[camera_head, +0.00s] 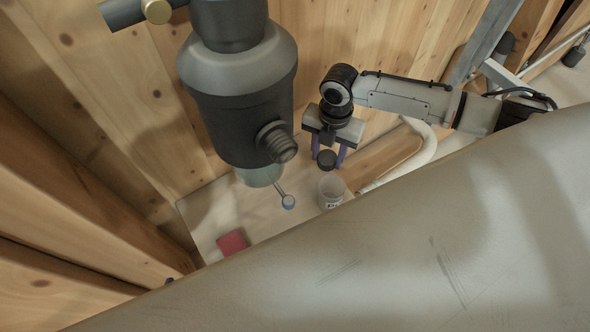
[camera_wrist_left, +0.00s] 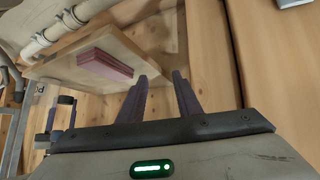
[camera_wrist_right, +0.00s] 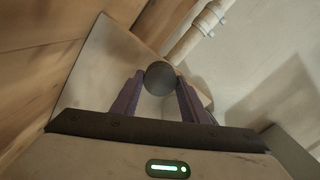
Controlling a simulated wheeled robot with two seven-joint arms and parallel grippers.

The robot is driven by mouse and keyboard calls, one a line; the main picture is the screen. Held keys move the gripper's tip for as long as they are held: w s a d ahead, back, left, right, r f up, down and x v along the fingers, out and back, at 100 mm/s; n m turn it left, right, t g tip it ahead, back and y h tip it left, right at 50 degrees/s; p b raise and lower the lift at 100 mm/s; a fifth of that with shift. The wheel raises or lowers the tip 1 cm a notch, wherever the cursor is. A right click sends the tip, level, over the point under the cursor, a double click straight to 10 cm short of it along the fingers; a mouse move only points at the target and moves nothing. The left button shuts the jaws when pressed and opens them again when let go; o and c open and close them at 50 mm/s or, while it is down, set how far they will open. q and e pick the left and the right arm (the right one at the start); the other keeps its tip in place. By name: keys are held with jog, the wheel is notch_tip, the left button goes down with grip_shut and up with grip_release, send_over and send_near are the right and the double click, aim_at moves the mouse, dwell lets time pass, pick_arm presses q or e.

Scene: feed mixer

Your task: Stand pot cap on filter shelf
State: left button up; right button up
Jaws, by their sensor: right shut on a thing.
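The pot cap (camera_head: 327,160), a small dark round disc, is between the purple fingers of my right gripper (camera_head: 328,156), which is shut on it. In the right wrist view the cap (camera_wrist_right: 159,76) sits at the fingertips. Just below it in the head view is a clear pot (camera_head: 331,191) with a dark label, its top open. The pot stands on the pale shelf (camera_head: 205,212) beneath the dark filter housing (camera_head: 240,120). My left gripper (camera_wrist_left: 158,88) shows in its wrist view with its fingers apart and nothing between them.
A red block (camera_head: 232,243) lies on the shelf's front left; it also shows in the left wrist view (camera_wrist_left: 104,65). A white pipe (camera_head: 422,155) runs right of the shelf. A large grey surface (camera_head: 430,250) fills the foreground.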

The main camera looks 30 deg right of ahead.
jog(key=b, duration=0.1)
send_over(298, 176)
notch_tip(298, 176, down, 3)
jog(key=shift+b, duration=0.65)
jog(key=shift+f, duration=0.3)
jog(key=o, duration=1.2)
jog(key=shift+c, duration=0.2)
pick_arm(q)
jog(key=shift+w+d+f, duration=0.2)
jog(key=shift+w+d, duration=0.05)
pick_arm(e)
jog(key=shift+r, duration=0.1)
